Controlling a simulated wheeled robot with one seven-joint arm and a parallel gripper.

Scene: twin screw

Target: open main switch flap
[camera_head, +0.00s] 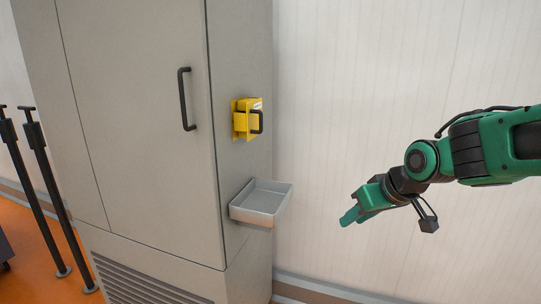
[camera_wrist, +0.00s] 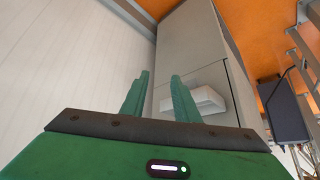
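The main switch is a yellow box (camera_head: 242,118) on the right side face of the grey cabinet (camera_head: 140,90). Its flap, with a dark handle (camera_head: 257,122), looks closed, though the detail is small. My gripper (camera_head: 348,217) is to the right of the cabinet, lower than the yellow box and apart from it. In the wrist view my gripper's two green fingers (camera_wrist: 158,97) stand apart with nothing between them. The yellow box does not show in the wrist view.
A grey tray (camera_head: 262,215) juts from the cabinet side below the yellow box; it also shows in the wrist view (camera_wrist: 205,101). The cabinet door has a black handle (camera_head: 187,99). Black posts (camera_head: 45,165) stand at the left. Space before the white wall (camera_head: 340,100) is free.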

